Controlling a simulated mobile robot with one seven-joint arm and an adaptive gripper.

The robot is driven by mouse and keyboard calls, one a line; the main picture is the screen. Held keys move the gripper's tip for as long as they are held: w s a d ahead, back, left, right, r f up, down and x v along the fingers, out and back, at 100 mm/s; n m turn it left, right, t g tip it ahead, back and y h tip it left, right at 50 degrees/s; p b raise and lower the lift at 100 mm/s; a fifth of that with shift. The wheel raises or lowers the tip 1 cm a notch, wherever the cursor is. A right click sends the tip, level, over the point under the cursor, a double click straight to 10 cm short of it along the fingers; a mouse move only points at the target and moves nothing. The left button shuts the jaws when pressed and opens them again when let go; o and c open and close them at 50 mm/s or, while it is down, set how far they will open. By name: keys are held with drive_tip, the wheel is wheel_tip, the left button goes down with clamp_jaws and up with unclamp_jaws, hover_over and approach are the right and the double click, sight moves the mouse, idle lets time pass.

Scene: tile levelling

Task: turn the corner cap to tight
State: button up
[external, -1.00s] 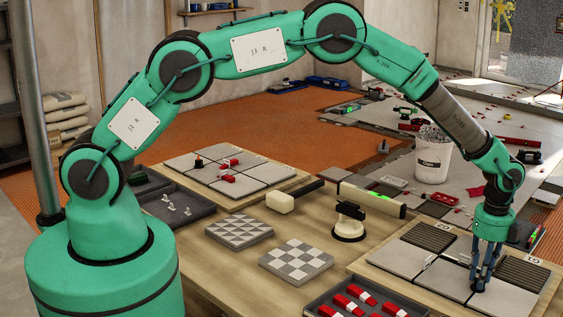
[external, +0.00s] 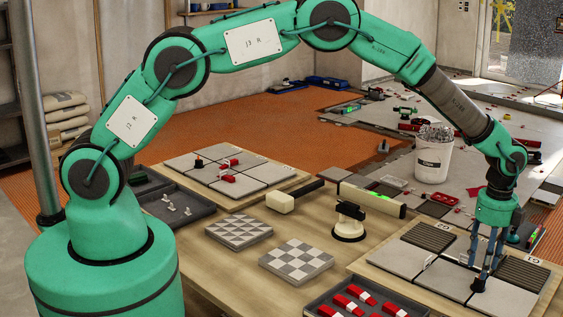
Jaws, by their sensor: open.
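The corner cap (external: 478,285) is a small dark cap where the grey tiles meet on the right-hand tile board (external: 528,308). My gripper (external: 485,270) points straight down over it with its fingers spread. The fingertips are around or just above the cap's top; the exact gap is too small to tell. Nothing is held between the fingers. The fingers partly hide the cap's upper part, and its turning angle cannot be made out.
A dark tray (external: 318,299) with several red wedges stands left of the board. Another tile board (external: 290,183) with a cap and red wedges is at the back.

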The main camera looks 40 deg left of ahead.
wheel_tip(320, 180, up, 8)
idle(0.4)
idle(0.3)
drive_tip(key=w+a+r+n+t, duration=0.15)
drive_tip(key=a+r+n, duration=0.35)
drive_tip(key=a+r, duration=1.05)
drive_tip(key=s+a+r+n+h, duration=0.1)
drive_tip(key=s+a+r+n, duration=0.25)
drive_tip(key=a+r, duration=0.5)
drive_tip(key=s+a+r+n, duration=0.3)
drive_tip(key=s+a+r, duration=0.1)
drive_tip(key=a+r, duration=0.4)
drive_tip(key=s+a+r+n+t+b, duration=0.1)
drive_tip(key=s+a+r+n, duration=0.15)
drive_tip(key=s+a, duration=0.5)
drive_tip(key=s+a+r+n+t, duration=0.2)
drive_tip(key=s+a+n, duration=0.3)
drive_tip(key=a, duration=0.4)
drive_tip(key=s+a+f+n, duration=0.1)
drive_tip(key=s+a+n, duration=0.1)
drive_tip(key=s, duration=0.4)
drive_tip(key=s+a+f+n, duration=0.1)
drive_tip(key=s+a+n, duration=0.1)
drive_tip(key=s+a, duration=0.2)
drive_tip(key=s+a+f+n+t+y, duration=0.1)
drive_tip(key=s+a+n, duration=0.1)
drive_tip(key=s, duration=0.6)
drive_tip(key=shift+a+f, duration=0.3)
drive_tip(key=shift+a, duration=0.35)
